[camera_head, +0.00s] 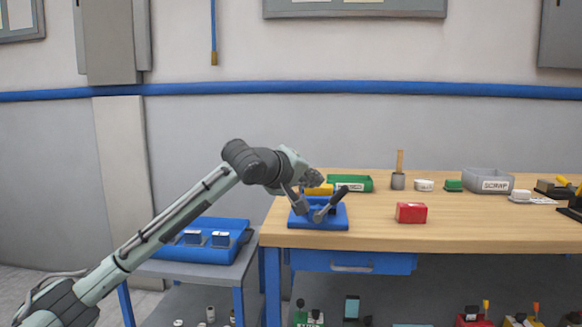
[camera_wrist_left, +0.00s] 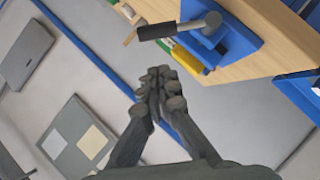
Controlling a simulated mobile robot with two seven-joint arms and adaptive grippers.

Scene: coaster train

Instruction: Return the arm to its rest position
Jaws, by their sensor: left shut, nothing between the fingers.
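My left arm reaches in from the lower left of the head view. Its gripper (camera_head: 316,178) is over the left end of the wooden table, just above and behind a blue fixture (camera_head: 322,221) with a dark-handled lever (camera_head: 338,197). In the left wrist view the gripper's fingertips (camera_wrist_left: 160,92) are together and empty. They look apart from the fixture (camera_wrist_left: 232,32) and its lever (camera_wrist_left: 172,30). In the head view the gripper overlaps the fixture and partly hides a yellow block (camera_head: 320,190). My right gripper is not in view.
The wooden table (camera_head: 470,233) holds a red block (camera_head: 411,213), a green tray (camera_head: 360,183) and a grey scrap bin (camera_head: 488,181). A blue tray (camera_head: 205,252) with small parts stands on a lower grey surface at left, beneath my arm.

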